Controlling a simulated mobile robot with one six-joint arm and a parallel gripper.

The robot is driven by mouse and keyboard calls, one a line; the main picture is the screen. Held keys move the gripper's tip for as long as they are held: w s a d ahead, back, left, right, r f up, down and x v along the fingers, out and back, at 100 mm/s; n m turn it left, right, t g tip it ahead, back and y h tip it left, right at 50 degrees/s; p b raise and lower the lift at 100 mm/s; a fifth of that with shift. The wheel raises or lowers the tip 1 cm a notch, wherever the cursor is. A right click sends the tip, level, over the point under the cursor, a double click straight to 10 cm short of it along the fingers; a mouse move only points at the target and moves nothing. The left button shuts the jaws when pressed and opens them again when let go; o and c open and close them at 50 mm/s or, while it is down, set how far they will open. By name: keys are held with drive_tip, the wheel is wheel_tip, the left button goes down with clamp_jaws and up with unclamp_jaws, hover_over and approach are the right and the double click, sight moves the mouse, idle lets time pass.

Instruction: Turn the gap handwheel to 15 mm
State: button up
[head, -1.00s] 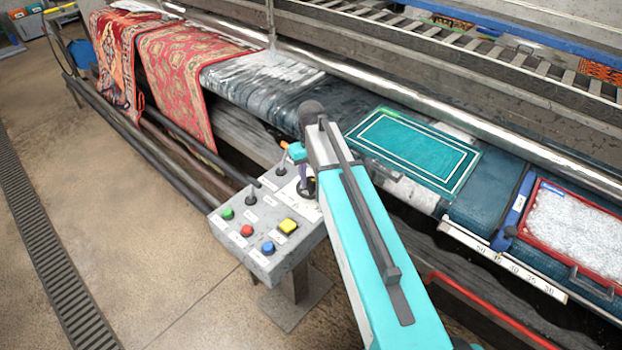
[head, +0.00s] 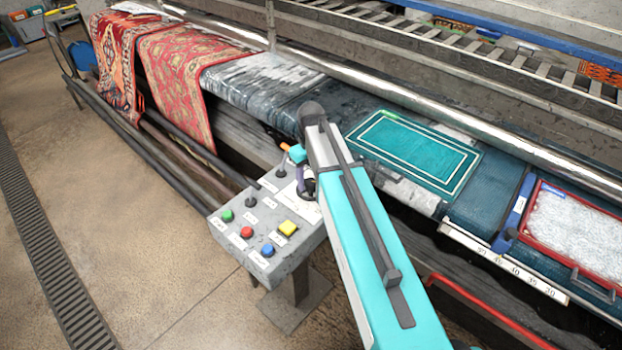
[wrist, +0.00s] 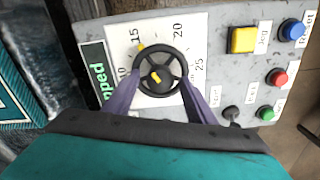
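The black gap handwheel (wrist: 148,62) sits on a white dial plate (wrist: 187,17) marked 10, 15, 20 and 25 in the wrist view. A yellow mark on its rim is at the upper left, close to the 15. Another yellow piece shows at its hub. My gripper's (wrist: 160,77) two purple fingers reach the rim on opposite sides and appear closed on it. In the head view the handwheel (head: 309,190) is partly hidden by my gripper and arm, on the grey control box (head: 283,268).
Beside the dial are a yellow button (wrist: 242,40), red (wrist: 278,77), green (wrist: 266,113) and blue (wrist: 291,29) buttons, and small black levers. A rug machine with a teal rug (head: 415,150) lies behind. Open floor (head: 150,240) is at the left.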

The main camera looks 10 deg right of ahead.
sight(311, 181)
drive_tip(key=shift+r, duration=0.1)
wheel_tip(311, 181, up, 14)
drive_tip(key=b, duration=0.3)
drive_tip(key=shift+f, duration=0.2)
idle(0.7)
idle(0.7)
